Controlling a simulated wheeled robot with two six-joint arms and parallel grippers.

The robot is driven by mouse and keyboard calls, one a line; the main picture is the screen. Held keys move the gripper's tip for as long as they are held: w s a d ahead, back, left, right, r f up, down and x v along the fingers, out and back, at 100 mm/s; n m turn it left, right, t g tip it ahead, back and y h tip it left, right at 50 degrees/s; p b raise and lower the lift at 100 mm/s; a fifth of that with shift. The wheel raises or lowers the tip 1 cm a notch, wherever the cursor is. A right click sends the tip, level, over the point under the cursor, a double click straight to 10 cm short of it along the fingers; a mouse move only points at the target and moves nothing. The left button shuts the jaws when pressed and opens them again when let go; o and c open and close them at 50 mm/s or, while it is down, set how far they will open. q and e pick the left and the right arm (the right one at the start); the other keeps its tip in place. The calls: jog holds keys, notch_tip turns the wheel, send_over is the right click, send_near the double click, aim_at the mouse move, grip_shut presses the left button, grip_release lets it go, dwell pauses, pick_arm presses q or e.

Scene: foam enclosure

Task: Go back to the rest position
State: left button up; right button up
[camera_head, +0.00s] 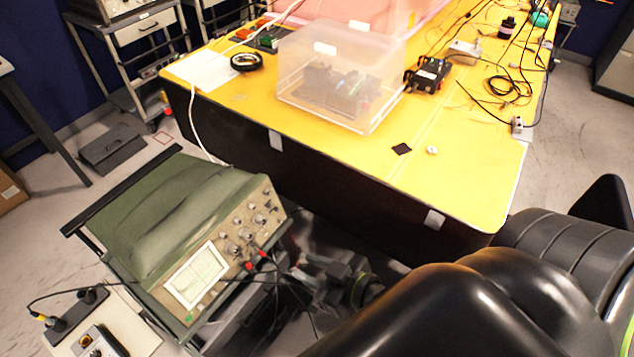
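My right arm (470,310) comes in from the lower right as large black links. My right gripper (325,268) seems to be the dark, blurred part beside the oscilloscope's right side, near a green ring. Its fingers are too dark and unclear to tell whether they are open or shut, or whether they touch anything. My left gripper is not in view.
A green oscilloscope (150,215) with cables stands at the lower left. A yellow table (470,160) bears a clear plastic box (340,75), a black device (428,74) and loose cables. Grey floor (580,130) is clear to the right.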

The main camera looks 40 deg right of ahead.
jog(key=shift+s+d+r, duration=0.25)
jog(key=shift+s+r, duration=0.05)
jog(key=shift+s, duration=0.3)
jog(key=s+d+f+m+g+h, duration=0.1)
jog(key=s+d+f+g, duration=0.1)
jog(key=f, duration=0.8)
jog(key=s+d+f+m+g+h, duration=0.1)
jog(key=s+d+f+g, duration=0.1)
jog(key=f, duration=0.8)
jog(key=s+d+f+m+g+h, duration=0.1)
jog(key=s+f+m+g, duration=0.15)
jog(key=f, duration=0.75)
jog(key=s+d+f+g+h, duration=0.1)
jog(key=s+d+f+g, duration=0.1)
jog(key=s+f, duration=0.5)
jog(key=s+d+f+g+h, duration=0.1)
jog(key=s+d+f+g, duration=0.2)
jog(key=s+f, duration=0.5)
jog(key=shift+s+d+h, duration=0.3)
jog(key=shift+s+d, duration=0.3)
jog(key=shift+s, duration=0.45)
